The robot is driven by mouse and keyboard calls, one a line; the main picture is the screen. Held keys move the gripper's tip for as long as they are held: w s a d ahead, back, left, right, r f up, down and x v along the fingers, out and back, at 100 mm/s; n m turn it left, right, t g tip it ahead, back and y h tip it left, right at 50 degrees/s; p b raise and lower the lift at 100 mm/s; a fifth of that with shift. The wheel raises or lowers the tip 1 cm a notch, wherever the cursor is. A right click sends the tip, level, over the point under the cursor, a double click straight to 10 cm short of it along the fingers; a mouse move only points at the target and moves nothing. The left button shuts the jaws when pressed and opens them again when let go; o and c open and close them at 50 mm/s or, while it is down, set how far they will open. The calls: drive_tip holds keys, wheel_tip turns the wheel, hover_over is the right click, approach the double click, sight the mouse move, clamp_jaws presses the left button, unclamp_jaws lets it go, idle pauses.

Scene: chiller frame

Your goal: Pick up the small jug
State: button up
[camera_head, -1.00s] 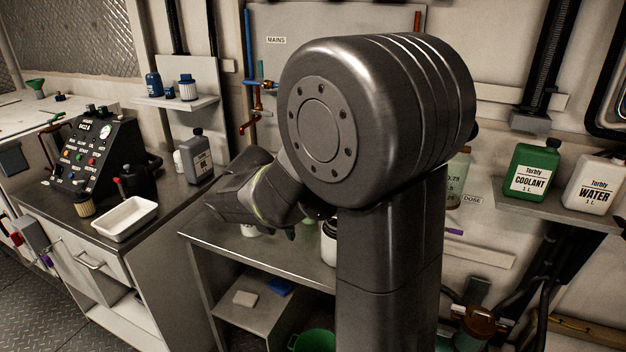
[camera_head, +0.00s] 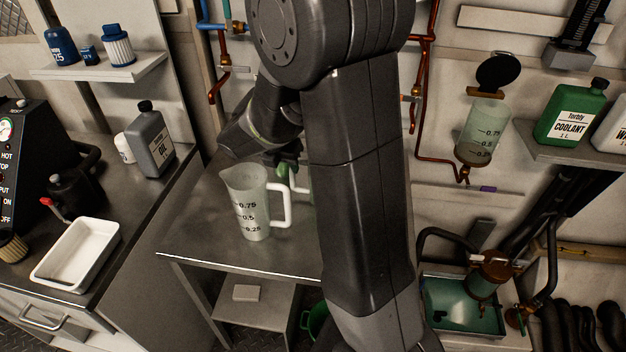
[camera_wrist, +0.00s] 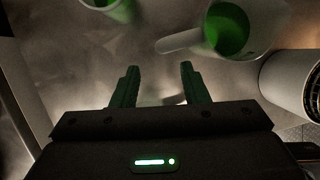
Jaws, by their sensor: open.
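A translucent jug (camera_head: 247,205) with a white handle and marks up to 0.75 stands upright on the grey bench top.
A white cylinder (camera_wrist: 292,85) lies close on the right in the wrist view. A grey oil bottle (camera_head: 152,143) and a white tray (camera_head: 77,256) stand on the left counter. A coolant bottle (camera_head: 571,112) is on the right shelf. My arm hides the bench's right part.

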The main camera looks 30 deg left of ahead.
sight(291, 172)
drive_tip(key=shift+w+x, duration=0.15)
drive_tip(key=shift+x, duration=1.5)
drive_tip(key=shift+w+x, duration=0.1)
drive_tip(key=shift+x, duration=1.55)
drive_tip(key=shift+d+r, duration=0.1)
drive_tip(key=shift+r, duration=0.05)
clamp_jaws()
